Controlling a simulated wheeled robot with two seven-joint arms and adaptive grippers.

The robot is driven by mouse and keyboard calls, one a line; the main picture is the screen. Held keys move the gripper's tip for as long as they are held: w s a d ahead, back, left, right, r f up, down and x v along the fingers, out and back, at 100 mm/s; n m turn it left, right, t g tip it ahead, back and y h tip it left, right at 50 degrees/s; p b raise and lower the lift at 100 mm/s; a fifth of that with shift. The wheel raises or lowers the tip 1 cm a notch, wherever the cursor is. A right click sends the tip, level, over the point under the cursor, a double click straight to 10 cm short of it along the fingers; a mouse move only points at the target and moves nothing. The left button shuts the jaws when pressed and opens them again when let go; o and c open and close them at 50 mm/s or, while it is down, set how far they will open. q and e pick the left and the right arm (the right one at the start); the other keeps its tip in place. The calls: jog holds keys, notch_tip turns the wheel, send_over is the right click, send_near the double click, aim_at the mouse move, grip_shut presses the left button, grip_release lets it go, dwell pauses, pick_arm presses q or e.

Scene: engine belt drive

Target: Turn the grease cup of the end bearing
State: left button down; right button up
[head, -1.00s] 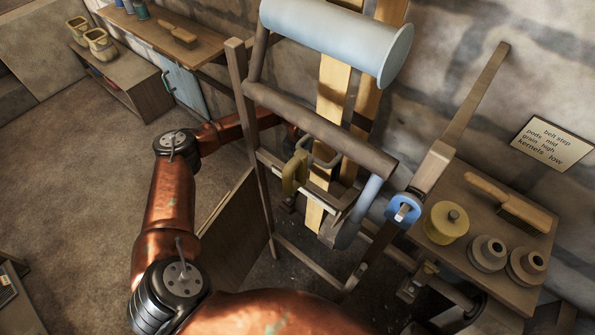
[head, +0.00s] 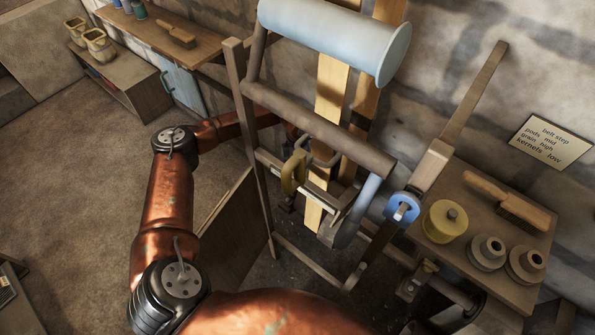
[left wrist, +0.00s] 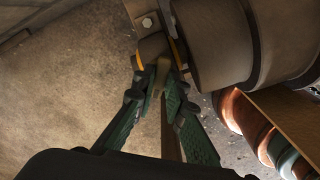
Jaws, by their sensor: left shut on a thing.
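In the left wrist view my left gripper (left wrist: 155,82) has its two green fingers closed around a small brownish-olive piece (left wrist: 156,72), which looks like the grease cup. It sits just below a grey-brown bracket with a bolt (left wrist: 147,22), close beside a large dark drum (left wrist: 240,40). The fingers hide much of the piece, so its turn cannot be read. In the head view my left arm reaches in behind the wooden frame (head: 258,170). The roller and frame hide the gripper and the cup there. My right gripper is not in view.
The frame carries a pale blue drum (head: 330,38) above a brown roller (head: 320,130). A blue disc (head: 402,208) is at its right. A side table (head: 480,195) holds a yellow pot (head: 445,222), a brush (head: 508,203) and two grey stepped pieces. Open floor (head: 75,220) lies left.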

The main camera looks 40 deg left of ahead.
pick_arm(q)
jog(key=m+b, duration=0.1)
jog(key=m, duration=0.5)
jog(key=shift+a, duration=0.15)
jog(key=shift+m+b, duration=0.4)
jog(key=shift+m, duration=1.8)
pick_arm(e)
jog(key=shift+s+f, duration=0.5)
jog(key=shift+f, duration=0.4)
pick_arm(q)
jog(key=shift+a+r, duration=0.1)
jog(key=c, duration=2)
grip_release()
jog(key=shift+o, duration=0.2)
jog(key=shift+d, duration=0.2)
notch_tip(320, 180, up, 12)
